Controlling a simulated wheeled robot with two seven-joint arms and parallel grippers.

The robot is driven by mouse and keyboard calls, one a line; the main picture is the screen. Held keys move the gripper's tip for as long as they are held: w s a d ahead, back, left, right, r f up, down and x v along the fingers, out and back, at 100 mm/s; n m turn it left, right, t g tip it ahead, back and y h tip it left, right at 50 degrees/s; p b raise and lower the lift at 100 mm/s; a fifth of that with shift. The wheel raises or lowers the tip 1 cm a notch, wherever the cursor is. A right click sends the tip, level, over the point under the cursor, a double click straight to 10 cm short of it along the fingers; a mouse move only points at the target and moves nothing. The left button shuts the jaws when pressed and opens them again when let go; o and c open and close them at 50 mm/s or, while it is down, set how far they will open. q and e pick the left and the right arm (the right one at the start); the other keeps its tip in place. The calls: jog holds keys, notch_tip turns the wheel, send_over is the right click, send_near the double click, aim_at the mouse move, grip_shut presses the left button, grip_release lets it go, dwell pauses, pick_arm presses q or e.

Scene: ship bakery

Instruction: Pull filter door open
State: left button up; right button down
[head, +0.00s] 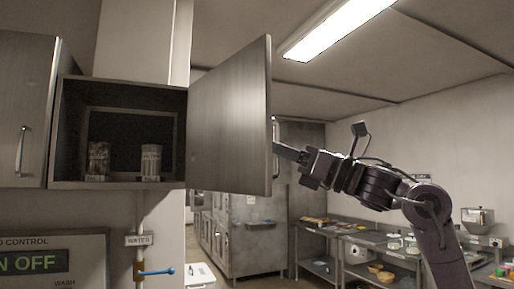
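The cabinet's grey metal door (230,115) stands swung wide open at the right of the cabinet, its face turned partly side-on. A handle (275,129) shows in part along the door's free edge, mostly behind the door. My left gripper is not in view.
The open cabinet (122,186) holds two cans, one at left (98,162) and one at right (151,162). A closed cabinet door (22,100) is at the far left. Below are a control panel (85,245) and a blue-handled valve (157,272). Counters (375,262) stand farther back.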

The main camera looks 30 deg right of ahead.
jog(key=shift+w+d+r, duration=0.1)
jog(key=shift+d+r, duration=0.1)
jog(key=shift+d, duration=0.5)
jog(key=c, duration=1.8)
grip_release()
jog(key=shift+o, duration=1.3)
jog(key=shift+w+a, duration=0.15)
jog(key=shift+a, duration=0.05)
jog(key=shift+o, duration=0.2)
jog(key=shift+w+a+f, duration=0.1)
jog(key=shift+a, duration=0.1)
jog(key=shift+d, duration=0.15)
